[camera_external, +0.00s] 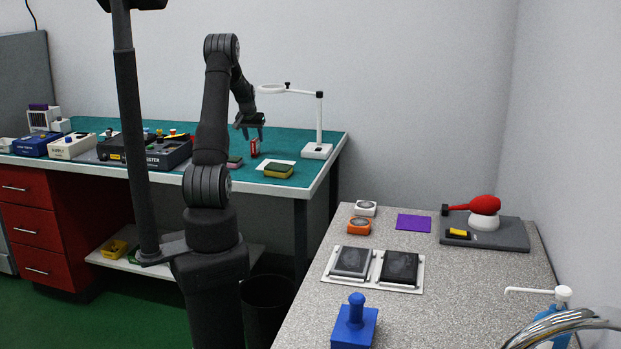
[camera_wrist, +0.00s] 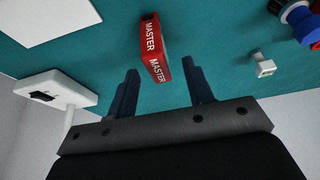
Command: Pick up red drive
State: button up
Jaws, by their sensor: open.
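The red drive (camera_wrist: 152,50) stands upright on the green bench mat, with white "MASTER" lettering on its faces in the wrist view. In the external view the red drive (camera_external: 255,147) shows small, below my gripper. My gripper (camera_external: 250,130) is open and empty above the mat, pointing down. In the wrist view the fingers of my gripper (camera_wrist: 163,82) are spread apart, and the drive's near end lies just beyond and between the fingertips. No contact with the drive is visible.
A white magnifier stand (camera_external: 317,150) is right of the drive. A yellow-green sponge-like block (camera_external: 278,171) and a pinkish block (camera_external: 235,162) sit near the bench's front edge. A black tester box (camera_external: 165,153) is to the left. A white sheet (camera_wrist: 45,18) lies nearby.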

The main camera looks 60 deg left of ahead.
aim_at(255, 139)
jog(key=x, duration=0.5)
jog(key=shift+d, duration=0.15)
grip_shut()
jog(key=shift+r, duration=0.1)
